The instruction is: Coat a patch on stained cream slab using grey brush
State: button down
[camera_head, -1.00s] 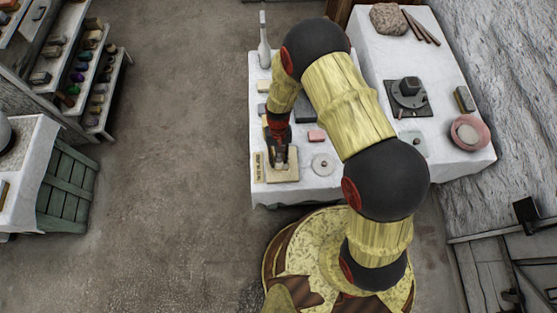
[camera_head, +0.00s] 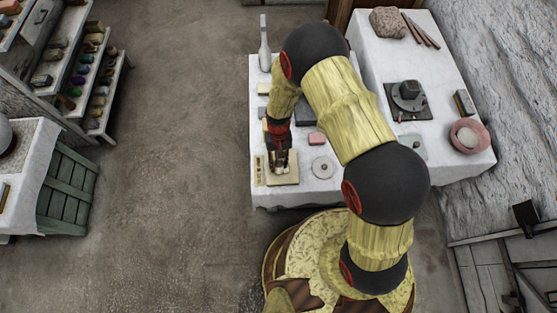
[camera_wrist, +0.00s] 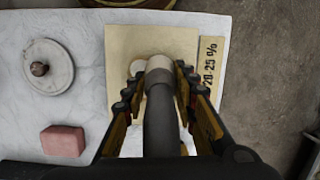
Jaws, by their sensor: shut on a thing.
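The cream slab (camera_wrist: 150,38) lies flat on the white-covered table, at top centre in the wrist view. It also shows near the table's front left corner in the head view (camera_head: 290,180). The grey brush (camera_wrist: 159,115) has a dark handle and a pale tip end. My gripper (camera_wrist: 160,80) is shut on the brush, which points at the slab. I cannot tell if the bristles touch it. A pale rounded mark (camera_wrist: 136,67) shows on the slab left of the brush tip. In the head view my gripper (camera_head: 280,166) is over the slab.
A strip marked "20-25 %" (camera_wrist: 209,65) lies right of the slab in the wrist view. A round pale disc with a knob (camera_wrist: 48,68) and a pink block (camera_wrist: 63,141) lie on the left. A tall pale bottle-like thing (camera_head: 264,45) stands at the far edge.

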jog(key=shift+s, duration=0.5)
jog(key=shift+w+d, duration=0.1)
jog(key=shift+w, duration=1.45)
jog(key=shift+r, duration=0.1)
jog(key=shift+s+r, duration=0.1)
jog(key=shift+s+r+p, duration=0.6)
jog(key=shift+s+r, duration=0.05)
jog(key=shift+w+f, duration=0.1)
jog(key=shift+f, duration=0.05)
